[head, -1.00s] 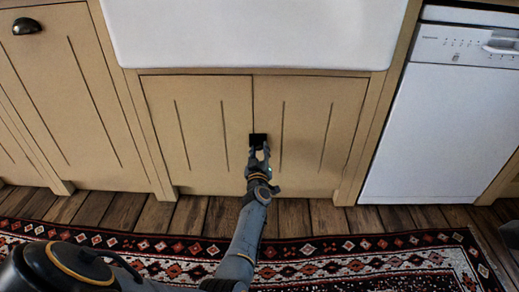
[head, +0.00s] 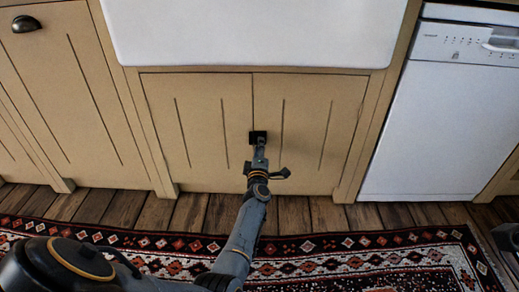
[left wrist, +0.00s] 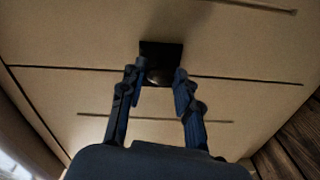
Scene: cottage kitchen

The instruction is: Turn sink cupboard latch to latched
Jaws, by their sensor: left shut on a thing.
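The sink cupboard latch (head: 258,137) is a small black square plate with a rounded knob, set at the seam between the two beige cupboard doors under the sink. My left gripper (head: 260,151) is shut on the latch knob, seen nearly edge-on from the head. In the left wrist view the fingers (left wrist: 159,76) stand on either side of the dark knob, in front of the black plate (left wrist: 161,50). The door seam runs across that view, so the wrist is rolled sideways. The knob's exact angle is too dark to read.
The left door (head: 205,120) and right door (head: 325,120) sit flush and closed. A white sink (head: 250,35) overhangs above. A white dishwasher (head: 430,125) stands at right. A patterned rug (head: 350,250) lies on the wooden floor (head: 190,212) in front.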

